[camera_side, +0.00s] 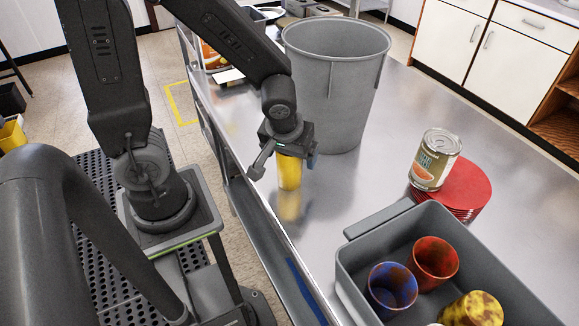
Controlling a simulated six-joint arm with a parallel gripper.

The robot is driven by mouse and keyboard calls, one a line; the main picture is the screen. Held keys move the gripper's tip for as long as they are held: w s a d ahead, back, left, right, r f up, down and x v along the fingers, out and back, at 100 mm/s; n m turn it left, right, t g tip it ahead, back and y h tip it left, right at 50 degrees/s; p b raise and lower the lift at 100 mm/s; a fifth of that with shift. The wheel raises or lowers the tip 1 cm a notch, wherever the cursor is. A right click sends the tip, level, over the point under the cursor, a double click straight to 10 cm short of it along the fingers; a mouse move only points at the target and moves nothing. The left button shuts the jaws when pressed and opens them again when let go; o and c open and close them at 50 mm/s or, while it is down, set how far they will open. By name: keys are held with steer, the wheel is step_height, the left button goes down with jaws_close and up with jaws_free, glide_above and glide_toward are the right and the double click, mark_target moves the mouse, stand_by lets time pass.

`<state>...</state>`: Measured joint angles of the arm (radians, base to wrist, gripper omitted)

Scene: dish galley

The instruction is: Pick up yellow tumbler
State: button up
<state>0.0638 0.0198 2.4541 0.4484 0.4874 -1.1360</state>
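A yellow tumbler (289,175) stands upright on the metal counter, near its left edge. Its reflection shows on the metal below it. My gripper (284,165) is over it, pointing down, with its fingers spread on either side of the tumbler. A gap shows between the left finger and the tumbler; contact on the right side is hard to tell. The tumbler's top is hidden by the gripper. Another tumbler, mottled yellow and brown (472,311), is in the grey tub (383,219) at the lower right.
A large grey bin (335,90) stands just behind my gripper. A food can (435,160) stands on a stack of red plates (465,188) to the right. The tub also holds blue (391,289) and red (434,262) tumblers. The middle counter is clear.

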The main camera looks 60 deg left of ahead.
steer(key=c, duration=1)
steer(key=shift+r, duration=0.1)
